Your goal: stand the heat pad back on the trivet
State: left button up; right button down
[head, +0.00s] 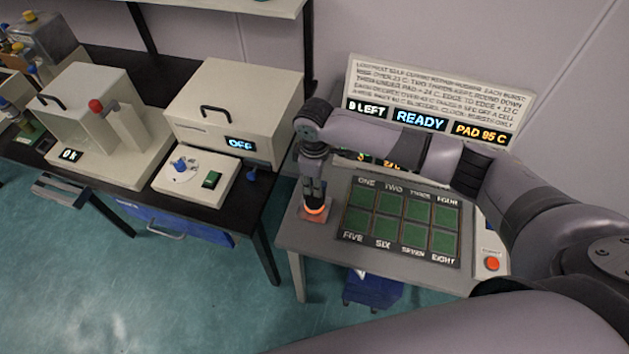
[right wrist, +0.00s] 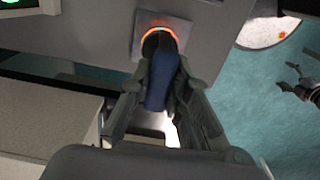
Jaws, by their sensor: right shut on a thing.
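The heat pad has a blue handle (right wrist: 160,88) and a round base with a glowing orange rim (right wrist: 158,32); its orange base (head: 315,212) also shows in the head view. My right gripper (head: 314,192) points down and is shut on the blue handle, with a finger on each side in the right wrist view (right wrist: 165,80). The pad is upright over the square trivet (right wrist: 143,18) at the left end of the grey table. I cannot tell whether its base touches the trivet. My left gripper (right wrist: 292,78) shows at the right edge of the right wrist view, fingers apart, empty.
A dark mat (head: 402,221) with several green cells, labelled ONE to EIGHT, lies right of the pad. A sign (head: 425,95) behind reads READY and PAD 95 C. A red button (head: 492,263) sits at right. A black bench (head: 245,195) with machines stands left, across a gap.

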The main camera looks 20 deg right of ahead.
jog(key=shift+f, duration=0.4)
dwell(0.5)
jog(key=c, duration=1.5)
grip_release()
jog(key=shift+o, duration=0.4)
jog(key=shift+s+f, duration=0.1)
jog(key=shift+f, duration=0.05)
notch_tip(320, 180, up, 12)
